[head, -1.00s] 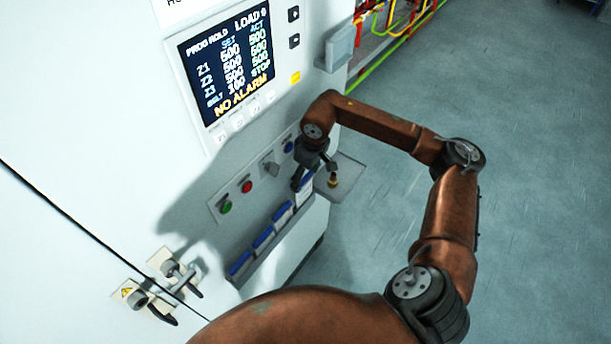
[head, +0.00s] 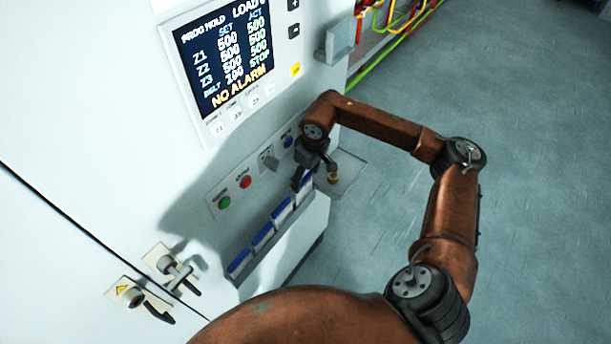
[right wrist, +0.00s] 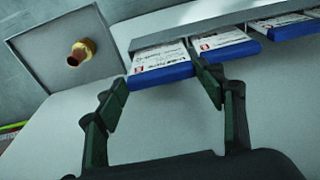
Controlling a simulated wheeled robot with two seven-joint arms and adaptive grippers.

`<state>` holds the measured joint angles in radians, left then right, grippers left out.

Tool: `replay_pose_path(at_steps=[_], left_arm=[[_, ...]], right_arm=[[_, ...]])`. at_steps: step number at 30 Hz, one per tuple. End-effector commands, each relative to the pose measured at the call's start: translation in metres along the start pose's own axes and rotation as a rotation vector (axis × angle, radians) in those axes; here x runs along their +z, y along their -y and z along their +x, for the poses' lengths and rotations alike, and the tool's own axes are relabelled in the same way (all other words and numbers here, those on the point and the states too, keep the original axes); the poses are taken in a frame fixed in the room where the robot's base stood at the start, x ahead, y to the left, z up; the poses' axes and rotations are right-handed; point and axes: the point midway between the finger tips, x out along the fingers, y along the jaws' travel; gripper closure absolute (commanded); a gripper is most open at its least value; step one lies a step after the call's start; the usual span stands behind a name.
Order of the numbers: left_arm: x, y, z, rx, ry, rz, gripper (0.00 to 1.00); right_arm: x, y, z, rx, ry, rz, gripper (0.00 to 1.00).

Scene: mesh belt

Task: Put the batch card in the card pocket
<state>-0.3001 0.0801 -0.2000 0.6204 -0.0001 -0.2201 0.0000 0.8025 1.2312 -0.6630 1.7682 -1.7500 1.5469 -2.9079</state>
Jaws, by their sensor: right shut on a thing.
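Several batch cards with blue top edges and white printed faces stand in a grey rack (head: 257,258) low on the white cabinet front. My right gripper (head: 312,182) is at the rack's right end, its two fingers either side of the end card (right wrist: 160,73) and shut on it. In the right wrist view the gripper (right wrist: 162,97) has the card's blue edge between its fingertips, and the card's lower part runs into the rack. A grey open-topped pocket (head: 339,42), seemingly the card pocket, is on the cabinet right of the display; it looks empty. My left gripper is out of view.
A small grey shelf (head: 350,168) with a brass-coloured piece (head: 333,178) juts out just right of the gripper. Buttons and a switch (head: 268,158) sit above the rack. The display (head: 225,60) is higher up. Handles (head: 170,268) stick out at lower left. Floor at right is clear.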

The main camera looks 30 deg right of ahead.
Motion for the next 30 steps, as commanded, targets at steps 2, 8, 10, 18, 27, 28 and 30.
replay_pose_path(at_steps=[2, 8, 10, 18, 27, 28, 30], left_arm=[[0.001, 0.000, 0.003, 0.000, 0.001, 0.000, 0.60], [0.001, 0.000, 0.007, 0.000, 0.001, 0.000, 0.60], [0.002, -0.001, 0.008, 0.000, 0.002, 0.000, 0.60], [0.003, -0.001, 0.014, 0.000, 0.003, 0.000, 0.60], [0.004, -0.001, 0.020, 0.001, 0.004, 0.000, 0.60], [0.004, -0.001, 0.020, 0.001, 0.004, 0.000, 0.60], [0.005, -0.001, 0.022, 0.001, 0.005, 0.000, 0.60]], right_arm=[[0.000, 0.000, 0.003, 0.000, 0.000, 0.000, 0.65], [0.001, 0.000, 0.007, 0.000, 0.000, 0.000, 0.65], [0.001, 0.000, 0.009, 0.000, 0.000, 0.000, 0.65], [0.002, 0.000, 0.015, 0.000, 0.000, 0.000, 0.65], [0.003, 0.000, 0.023, 0.000, 0.000, 0.000, 0.65], [0.004, 0.000, 0.023, 0.000, 0.000, 0.000, 0.65], [0.004, 0.000, 0.025, 0.000, 0.000, 0.000, 0.65]])
